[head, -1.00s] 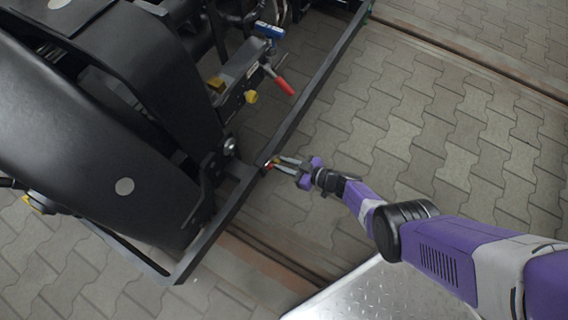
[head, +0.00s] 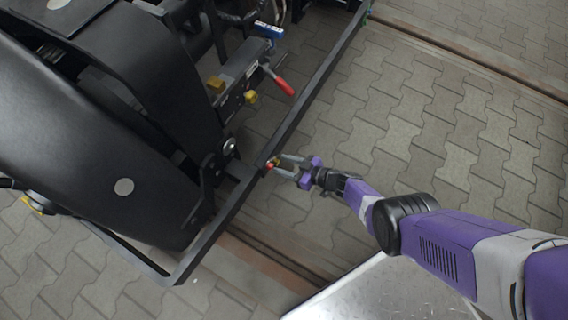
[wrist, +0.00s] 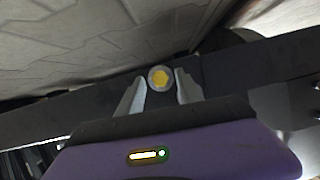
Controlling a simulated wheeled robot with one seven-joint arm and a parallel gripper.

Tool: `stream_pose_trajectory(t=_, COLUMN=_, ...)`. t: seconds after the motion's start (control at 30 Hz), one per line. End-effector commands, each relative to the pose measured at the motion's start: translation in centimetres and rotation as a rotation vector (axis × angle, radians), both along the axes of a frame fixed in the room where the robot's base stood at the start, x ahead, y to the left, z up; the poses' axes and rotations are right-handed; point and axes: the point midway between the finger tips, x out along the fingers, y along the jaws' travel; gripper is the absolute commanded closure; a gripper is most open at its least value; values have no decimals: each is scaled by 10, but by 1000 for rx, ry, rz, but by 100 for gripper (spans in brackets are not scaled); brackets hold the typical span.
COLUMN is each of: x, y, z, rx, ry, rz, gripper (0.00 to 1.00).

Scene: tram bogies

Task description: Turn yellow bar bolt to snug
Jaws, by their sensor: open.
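The yellow bar bolt (wrist: 160,77) shows as a yellow hex head with a grey ring around it, on the dark bar (wrist: 85,105). In the head view the dark bar (head: 306,101) runs along the side of the bogie. My gripper (wrist: 161,88) is open, with one finger on each side of the bolt head in the picture. I see gaps between the fingers and the head. In the head view my gripper (head: 274,164) is at the bar, and its tips partly hide the small yellow and red spot there. How far the bolt is screwed in, I cannot tell.
The black bogie frame (head: 125,130) fills the left. A red-handled lever (head: 284,86), a blue block (head: 269,30) and a yellow knob (head: 250,97) sit behind the bar. A metal plate (head: 380,295) is at bottom. Paving to the right is open.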

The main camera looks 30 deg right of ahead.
Motion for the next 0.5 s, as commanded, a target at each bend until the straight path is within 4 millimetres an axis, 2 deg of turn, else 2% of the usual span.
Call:
stream_pose_trajectory(t=0.17, x=-5, y=-4, z=4, rx=0, ry=1, rz=-2, gripper=57)
stream_pose_trajectory(t=0.5, x=-44, y=-28, z=25, rx=1, ry=2, rz=-4, gripper=57)
